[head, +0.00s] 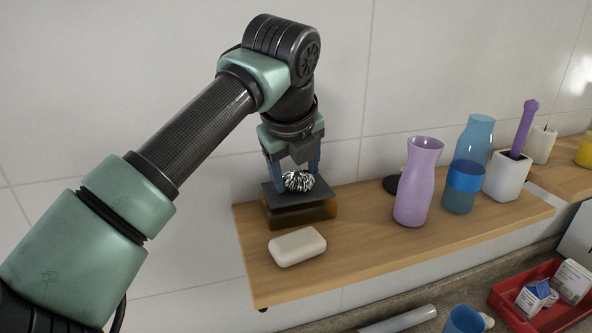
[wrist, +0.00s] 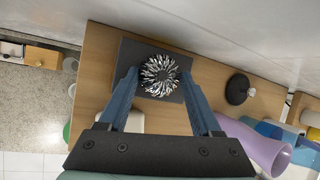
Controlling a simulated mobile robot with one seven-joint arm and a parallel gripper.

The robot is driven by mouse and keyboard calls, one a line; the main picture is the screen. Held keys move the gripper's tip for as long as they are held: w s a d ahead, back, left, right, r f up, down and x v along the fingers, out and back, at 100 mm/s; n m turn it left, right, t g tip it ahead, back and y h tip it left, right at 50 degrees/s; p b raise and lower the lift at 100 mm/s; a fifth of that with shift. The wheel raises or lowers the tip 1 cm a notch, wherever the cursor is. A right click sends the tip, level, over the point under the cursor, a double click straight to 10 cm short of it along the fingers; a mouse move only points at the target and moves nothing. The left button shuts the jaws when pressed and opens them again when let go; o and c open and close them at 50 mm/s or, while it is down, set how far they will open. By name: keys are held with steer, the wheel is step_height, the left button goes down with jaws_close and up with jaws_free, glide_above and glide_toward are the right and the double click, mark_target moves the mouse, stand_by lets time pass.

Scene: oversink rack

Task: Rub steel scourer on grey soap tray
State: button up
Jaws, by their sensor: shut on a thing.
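My gripper (head: 293,174) points down over the left end of the wooden shelf and is shut on the steel scourer (head: 299,181), a shiny curly metal ball. The scourer also shows in the wrist view (wrist: 160,75) between the two blue fingers. The grey soap tray (head: 316,191) is a flat dark slab directly below the scourer, and its surface also shows in the wrist view (wrist: 128,57). The scourer appears to be on or just above the tray; contact is hard to tell. The tray sits on top of a brown block (head: 318,212).
A white soap bar (head: 297,246) lies in front of the tray on the shelf (head: 370,230). A purple vase (head: 418,180), a blue bottle (head: 469,165) and a white holder (head: 507,176) stand to the right. A tiled wall is close behind. A red bin (head: 510,300) is below.

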mark_target(296, 178)
steer(key=shift+f+b, duration=0.35)
steer(key=shift+f, duration=0.15)
stand_by(0.6)
steer(key=shift+r+p, duration=2.2)
steer(key=shift+r, duration=1.4)
